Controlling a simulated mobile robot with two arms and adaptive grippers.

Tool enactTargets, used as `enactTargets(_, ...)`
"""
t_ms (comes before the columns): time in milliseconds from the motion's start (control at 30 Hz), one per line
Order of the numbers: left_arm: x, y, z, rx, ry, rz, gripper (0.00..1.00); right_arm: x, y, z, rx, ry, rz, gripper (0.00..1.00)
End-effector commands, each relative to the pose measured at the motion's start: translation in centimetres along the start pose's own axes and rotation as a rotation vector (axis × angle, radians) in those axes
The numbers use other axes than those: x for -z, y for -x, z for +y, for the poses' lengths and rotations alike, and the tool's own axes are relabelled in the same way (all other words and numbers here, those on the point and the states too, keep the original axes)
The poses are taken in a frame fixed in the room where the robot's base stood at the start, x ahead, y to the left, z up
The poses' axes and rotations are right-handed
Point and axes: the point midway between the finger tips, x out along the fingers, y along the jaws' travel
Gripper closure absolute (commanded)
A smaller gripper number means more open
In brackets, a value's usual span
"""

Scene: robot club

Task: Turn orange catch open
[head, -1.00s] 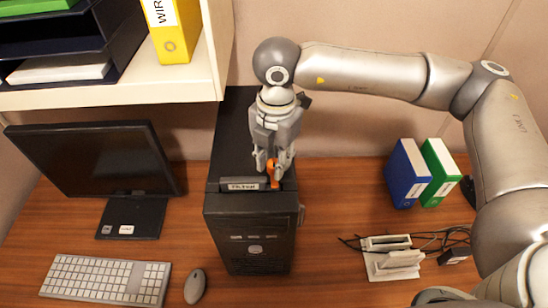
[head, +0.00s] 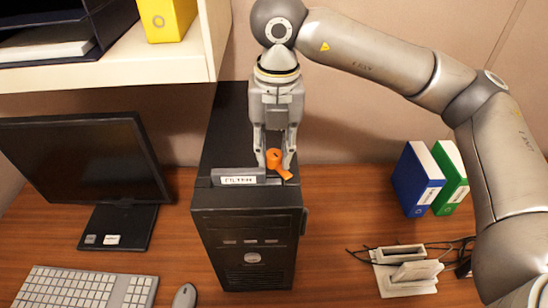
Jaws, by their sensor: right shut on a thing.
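The orange catch (head: 284,172) sits on the top of the black computer tower (head: 247,230), near its front edge and just right of a cover labelled "FILTER" (head: 238,176). Its round end is up and its tail points toward the front right. My right gripper (head: 275,164) points down from above and is shut on the orange catch, with one finger on each side of it. The fingers hide part of the catch's sides. My left gripper is not in view.
A monitor (head: 80,160), keyboard (head: 85,288) and mouse (head: 184,296) are on the desk at left. A shelf (head: 150,66) overhangs at upper left. Blue (head: 416,180) and green (head: 451,178) binders and a white stand (head: 405,276) with cables are at right. Desk between tower and binders is clear.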

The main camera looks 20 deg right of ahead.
Motion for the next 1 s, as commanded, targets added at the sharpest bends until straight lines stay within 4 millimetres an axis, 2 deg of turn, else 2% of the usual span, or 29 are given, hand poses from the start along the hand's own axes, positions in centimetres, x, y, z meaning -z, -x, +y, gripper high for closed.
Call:
enactTargets(200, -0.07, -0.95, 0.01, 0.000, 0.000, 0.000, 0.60, 0.01, -0.07, 0.04, -0.001, 0.064, 0.002, 0.98)
enactTargets(667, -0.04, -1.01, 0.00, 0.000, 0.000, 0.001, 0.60, 0.01, 0.09, 0.01, 0.000, 0.080, 0.003, 0.98)
enactTargets(700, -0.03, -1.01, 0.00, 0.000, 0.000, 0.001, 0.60, 0.01, 0.09, 0.01, 0.000, 0.080, 0.003, 0.73)
enactTargets(867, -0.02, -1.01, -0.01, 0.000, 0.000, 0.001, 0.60, 0.00, 0.08, 0.01, 0.000, 0.079, 0.002, 0.52)
enactTargets(1000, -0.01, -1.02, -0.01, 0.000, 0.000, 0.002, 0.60, 0.00, 0.05, 0.00, 0.000, 0.079, 0.002, 0.51)
